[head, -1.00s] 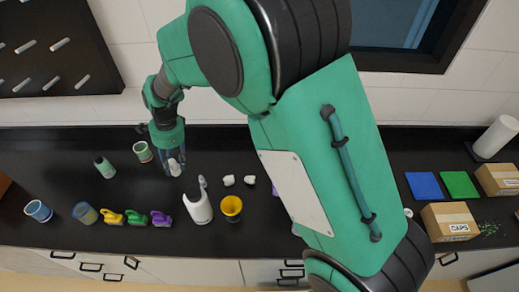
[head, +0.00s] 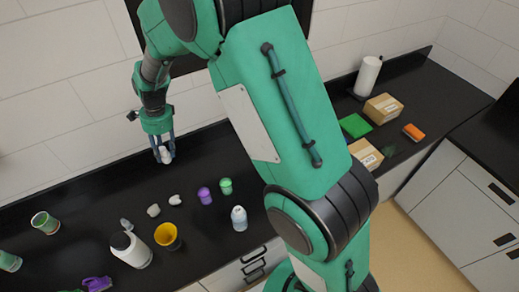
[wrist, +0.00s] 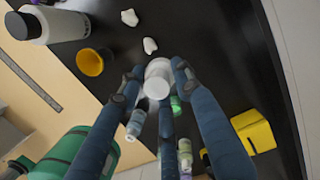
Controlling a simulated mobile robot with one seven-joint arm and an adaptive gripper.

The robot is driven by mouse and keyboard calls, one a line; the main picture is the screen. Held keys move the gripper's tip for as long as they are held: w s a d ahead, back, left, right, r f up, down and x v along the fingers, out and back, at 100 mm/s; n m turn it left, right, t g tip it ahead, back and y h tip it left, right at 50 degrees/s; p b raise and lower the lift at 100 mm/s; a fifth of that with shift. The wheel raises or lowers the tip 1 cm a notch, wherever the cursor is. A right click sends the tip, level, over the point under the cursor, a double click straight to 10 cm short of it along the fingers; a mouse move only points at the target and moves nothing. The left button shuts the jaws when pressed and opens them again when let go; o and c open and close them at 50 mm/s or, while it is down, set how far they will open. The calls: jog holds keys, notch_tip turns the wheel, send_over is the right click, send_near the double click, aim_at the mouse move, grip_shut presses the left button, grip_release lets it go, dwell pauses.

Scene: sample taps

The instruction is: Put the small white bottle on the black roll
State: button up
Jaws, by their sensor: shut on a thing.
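My gripper (head: 163,148) is shut on a small white bottle (head: 165,155) and holds it over the black counter, near its back edge. In the wrist view the bottle (wrist: 158,78) sits between the blue fingers, its round white end toward the camera.
Boxes (head: 383,108) and a white roll (head: 368,76) are at right. A yellow object (wrist: 254,131) shows in the wrist view.

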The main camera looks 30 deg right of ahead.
jog(key=d+m, duration=0.5)
jog(key=d, duration=2.5)
jog(key=s+d+m, duration=0.2)
jog(key=s+d, duration=0.2)
jog(key=d, duration=0.4)
jog(key=s+d+m+t, duration=0.1)
jog(key=s+d, duration=0.3)
jog(key=d, duration=0.4)
jog(key=s+d+m, duration=0.2)
jog(key=s+d, duration=0.3)
jog(key=d, duration=0.2)
jog(key=shift+h, duration=0.3)
jog(key=f, duration=0.5)
jog(key=shift+w+f, duration=0.1)
jog(key=shift+w, duration=0.3)
jog(key=shift+f, duration=3.1)
jog(key=shift+f, duration=0.1)
jog(key=shift+f, duration=1.8)
